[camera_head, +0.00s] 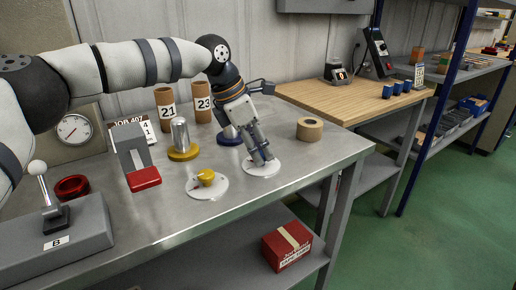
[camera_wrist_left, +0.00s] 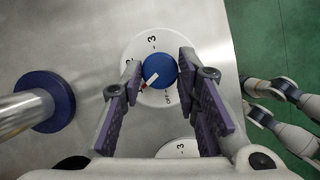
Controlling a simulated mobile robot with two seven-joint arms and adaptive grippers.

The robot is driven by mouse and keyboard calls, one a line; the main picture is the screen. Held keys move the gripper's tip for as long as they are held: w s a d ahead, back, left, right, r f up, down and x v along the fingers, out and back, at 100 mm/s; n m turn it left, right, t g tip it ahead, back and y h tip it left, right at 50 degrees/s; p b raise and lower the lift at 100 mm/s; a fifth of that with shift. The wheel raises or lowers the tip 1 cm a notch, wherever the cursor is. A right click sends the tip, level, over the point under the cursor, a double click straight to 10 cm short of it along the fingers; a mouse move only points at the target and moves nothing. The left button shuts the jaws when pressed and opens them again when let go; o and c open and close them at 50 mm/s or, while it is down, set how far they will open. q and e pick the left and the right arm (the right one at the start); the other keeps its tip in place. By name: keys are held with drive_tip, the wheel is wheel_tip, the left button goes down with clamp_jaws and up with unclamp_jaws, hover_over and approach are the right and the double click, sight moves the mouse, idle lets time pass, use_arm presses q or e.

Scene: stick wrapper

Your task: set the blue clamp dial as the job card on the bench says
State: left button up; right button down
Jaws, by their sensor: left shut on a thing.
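The blue clamp dial (camera_wrist_left: 160,70) sits on a round white plate (camera_head: 261,168) near the bench's right edge. In the left wrist view, the plate shows a 3 at the top, a 2 at the left and OFF at the lower right. The dial's white pointer with a red tip points down-left, between 2 and OFF. My left gripper (camera_head: 262,161) reaches down and is shut on the dial, a finger on each side. The job card (camera_head: 128,124) stands at the back left, headed JOB 407; a grey upright plate hides much of it.
A yellow dial (camera_head: 207,176) on its own white plate is just left. Metal cylinders with yellow (camera_head: 183,153) and blue (camera_wrist_left: 45,101) bases stand behind. A tape roll (camera_head: 310,128) lies to the right. A red-footed grey stand (camera_head: 144,178) and lever box (camera_head: 55,241) are left.

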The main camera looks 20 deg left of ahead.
use_arm(q)
drive_tip(key=shift+s+f, duration=0.1)
drive_tip(key=shift+f, duration=0.15)
drive_tip(key=o, duration=1.2)
drive_tip(key=shift+r, duration=0.1)
drive_tip(key=shift+r, duration=0.1)
drive_tip(key=v, duration=1.1)
drive_tip(key=shift+a+r, duration=0.15)
drive_tip(key=shift+r, duration=0.25)
